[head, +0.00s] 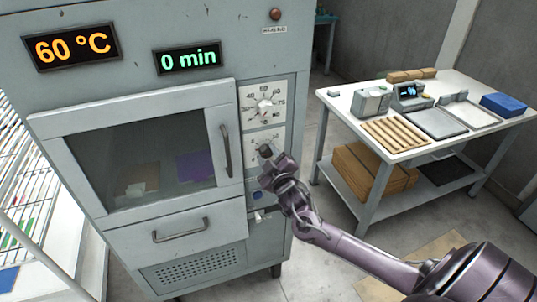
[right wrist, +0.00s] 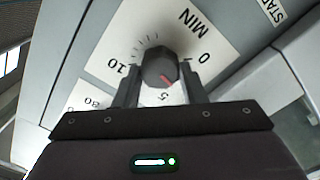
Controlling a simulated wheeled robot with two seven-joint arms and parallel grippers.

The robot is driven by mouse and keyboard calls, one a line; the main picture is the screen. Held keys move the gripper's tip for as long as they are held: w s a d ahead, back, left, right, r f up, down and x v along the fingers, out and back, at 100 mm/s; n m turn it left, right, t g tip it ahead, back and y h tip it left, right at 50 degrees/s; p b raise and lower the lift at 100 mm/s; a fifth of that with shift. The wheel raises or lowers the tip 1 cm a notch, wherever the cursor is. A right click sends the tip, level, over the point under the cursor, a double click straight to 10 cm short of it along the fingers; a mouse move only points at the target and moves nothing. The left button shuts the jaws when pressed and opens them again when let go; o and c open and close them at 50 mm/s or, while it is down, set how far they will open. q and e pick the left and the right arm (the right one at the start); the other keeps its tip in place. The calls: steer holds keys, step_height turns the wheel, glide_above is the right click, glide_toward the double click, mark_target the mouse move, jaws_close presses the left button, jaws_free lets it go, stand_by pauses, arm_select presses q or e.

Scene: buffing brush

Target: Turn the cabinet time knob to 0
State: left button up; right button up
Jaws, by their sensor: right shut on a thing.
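The grey cabinet (head: 170,110) shows a green "0 min" display (head: 187,58) and an orange "60 °C" display (head: 72,46). The time knob (right wrist: 160,68) is dark, on a white dial plate marked MIN, 0, 5 and 10. Its red mark points toward the bottom of the right wrist view, near the 5. My right gripper (right wrist: 160,76) has one finger on each side of the knob and is shut on it. In the head view my right gripper (head: 271,160) covers much of the lower dial. My left gripper is not in view.
The temperature knob (head: 265,106) sits on the dial plate just above. The cabinet door handle (head: 225,150) is to the left of my gripper. A white table (head: 440,145) with tools and wooden sticks stands at the right. A wire rack (head: 20,175) is at the left.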

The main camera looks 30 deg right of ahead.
steer(key=n, duration=0.5)
steer(key=shift+f+n+p, duration=0.1)
steer(key=shift+n+p, duration=0.2)
steer(key=shift+p, duration=0.1)
steer(key=shift+f+n+p, duration=0.15)
steer(key=shift+n+p, duration=0.2)
steer(key=shift+n, duration=1.95)
steer(key=o, duration=1)
steer(key=shift+s+a+f, duration=0.1)
steer(key=shift+s+a, duration=0.1)
steer(key=shift+s, duration=0.3)
steer(key=b+v, duration=0.1)
steer(key=v, duration=0.5)
steer(key=shift+s+b, duration=0.35)
steer(key=shift+a, duration=0.1)
